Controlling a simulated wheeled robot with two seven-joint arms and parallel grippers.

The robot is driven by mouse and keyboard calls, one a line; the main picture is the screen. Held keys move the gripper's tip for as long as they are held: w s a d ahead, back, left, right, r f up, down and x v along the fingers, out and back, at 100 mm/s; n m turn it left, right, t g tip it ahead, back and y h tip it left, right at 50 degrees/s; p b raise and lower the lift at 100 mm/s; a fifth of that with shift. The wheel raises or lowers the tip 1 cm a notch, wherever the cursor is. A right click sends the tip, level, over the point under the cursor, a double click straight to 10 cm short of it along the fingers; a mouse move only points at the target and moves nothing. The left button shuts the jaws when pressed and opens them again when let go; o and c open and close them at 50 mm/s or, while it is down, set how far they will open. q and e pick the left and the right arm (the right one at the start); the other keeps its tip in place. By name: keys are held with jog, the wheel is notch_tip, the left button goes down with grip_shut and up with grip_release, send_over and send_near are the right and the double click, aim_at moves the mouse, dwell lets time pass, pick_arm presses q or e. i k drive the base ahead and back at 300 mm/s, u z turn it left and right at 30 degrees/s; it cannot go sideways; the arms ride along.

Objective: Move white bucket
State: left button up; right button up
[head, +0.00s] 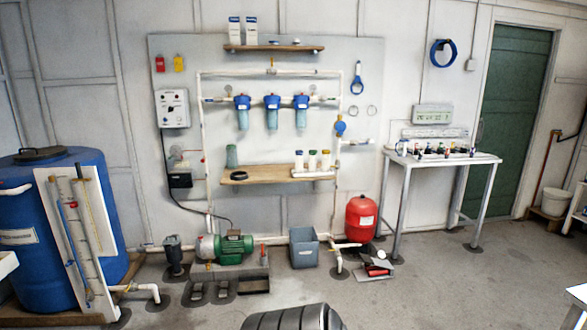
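The white bucket (555,202) stands upright at the far right, by the wall to the right of the green door. It sits on a low wooden base (545,213) close to the floor, near an upright brown pipe. It looks small and far off, and its contents cannot be made out. Neither of my grippers shows in the head view.
A white table (479,158) with small items stands left of the green door (513,110). A red tank (361,218), grey bin (304,248) and green pump (234,248) line the wall. A large blue tank (60,225) stands left. The right-hand floor (460,285) is largely clear.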

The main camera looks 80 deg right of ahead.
aim_at(555, 202)
jog(key=z, duration=3.75)
jog(key=i, duration=4.3)
jog(key=z, duration=1.3)
